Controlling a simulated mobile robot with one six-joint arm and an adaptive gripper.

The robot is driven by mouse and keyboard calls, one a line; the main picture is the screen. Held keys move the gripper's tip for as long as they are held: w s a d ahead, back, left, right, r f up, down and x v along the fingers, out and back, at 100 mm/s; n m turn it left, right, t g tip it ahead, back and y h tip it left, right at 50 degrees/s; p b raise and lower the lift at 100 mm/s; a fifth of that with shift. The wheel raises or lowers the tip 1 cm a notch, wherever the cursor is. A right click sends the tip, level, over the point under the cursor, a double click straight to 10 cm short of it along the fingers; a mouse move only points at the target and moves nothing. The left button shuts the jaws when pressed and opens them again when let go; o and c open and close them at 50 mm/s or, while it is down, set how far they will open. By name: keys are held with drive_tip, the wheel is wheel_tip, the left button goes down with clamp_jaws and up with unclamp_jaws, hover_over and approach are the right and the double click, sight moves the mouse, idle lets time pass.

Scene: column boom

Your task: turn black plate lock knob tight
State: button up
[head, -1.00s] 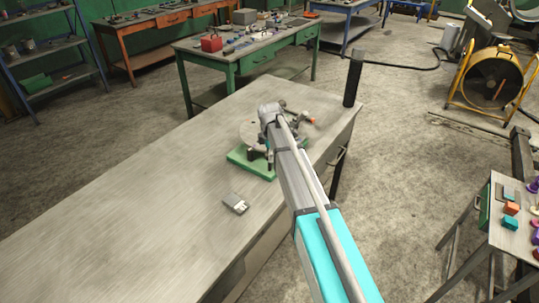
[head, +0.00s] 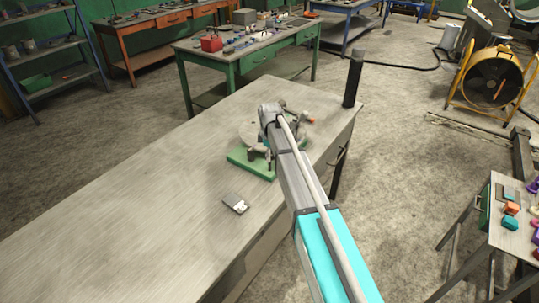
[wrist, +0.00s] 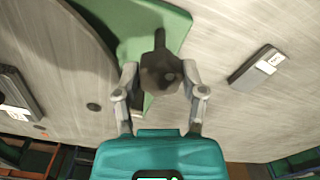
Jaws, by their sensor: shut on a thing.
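The black plate lock knob (wrist: 160,72) shows in the wrist view, with a dark arm pointing up in the picture. My gripper (wrist: 160,80) is shut on the knob, one finger on each side of it. The knob sits by the green base (wrist: 180,25), beside a round grey plate (wrist: 50,60). In the head view the green base (head: 240,160) stands on the workbench, and my arm hides the knob and most of the fixture there.
The long grey workbench (head: 130,200) is mostly clear. A small dark block with a white label (head: 235,203) lies on it near the base; it also shows in the wrist view (wrist: 257,68). A black post (head: 353,78) stands at the far bench corner.

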drive_tip(key=m, duration=1.3)
drive_tip(key=shift+m, duration=0.4)
drive_tip(key=o, duration=1.2)
drive_tip(key=shift+c, duration=0.2)
drive_tip(key=shift+n, duration=0.4)
